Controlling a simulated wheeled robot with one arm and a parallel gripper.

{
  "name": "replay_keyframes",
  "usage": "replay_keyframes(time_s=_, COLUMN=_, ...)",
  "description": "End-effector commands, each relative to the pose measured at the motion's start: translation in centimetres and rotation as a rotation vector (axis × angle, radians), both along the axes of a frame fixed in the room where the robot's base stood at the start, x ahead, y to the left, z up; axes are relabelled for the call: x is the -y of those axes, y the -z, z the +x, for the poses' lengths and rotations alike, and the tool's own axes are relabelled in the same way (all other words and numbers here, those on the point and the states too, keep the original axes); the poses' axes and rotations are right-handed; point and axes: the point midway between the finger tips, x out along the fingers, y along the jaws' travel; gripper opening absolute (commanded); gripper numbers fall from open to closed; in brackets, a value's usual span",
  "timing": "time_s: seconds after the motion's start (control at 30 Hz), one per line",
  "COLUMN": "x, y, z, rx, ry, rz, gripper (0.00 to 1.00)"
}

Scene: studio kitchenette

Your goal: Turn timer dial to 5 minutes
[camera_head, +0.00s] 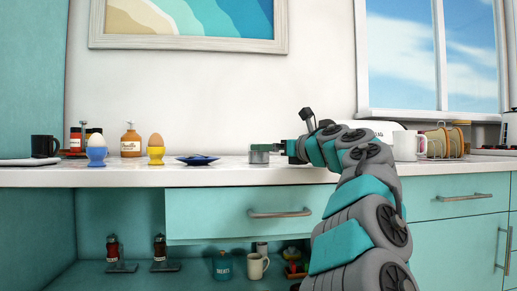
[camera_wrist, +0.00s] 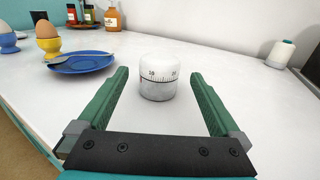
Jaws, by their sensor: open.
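The timer (camera_wrist: 158,84) is a short white cylinder with a scale around its side, standing upright on the counter in the wrist view. The numbers facing me look like 30 and 25, but they are small; a red mark shows at the left of the scale. My gripper (camera_wrist: 160,82) is open, with one green finger on each side of the timer and a visible space between each finger and it. In the head view the gripper (camera_head: 283,150) is low over the counter, with a grey-green finger in front, and the timer is hidden there.
A blue plate (camera_wrist: 82,62) with a utensil lies left of the timer, near egg cups with eggs (camera_wrist: 48,38). A vanilla bottle (camera_head: 130,142) stands farther left.

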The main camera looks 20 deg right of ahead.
Motion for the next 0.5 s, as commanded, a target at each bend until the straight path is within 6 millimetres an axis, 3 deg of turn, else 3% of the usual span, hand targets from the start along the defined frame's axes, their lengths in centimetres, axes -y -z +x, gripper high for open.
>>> replay_keyframes(time_s=0.3, x=-0.8, y=-0.2, z=3.9, rx=0.003, ry=0.0, rz=0.003, gripper=1.0)
replay_keyframes(time_s=0.5, x=-1.1, y=-0.2, z=5.4, rx=0.003, ry=-0.001, rz=0.004, gripper=1.0)
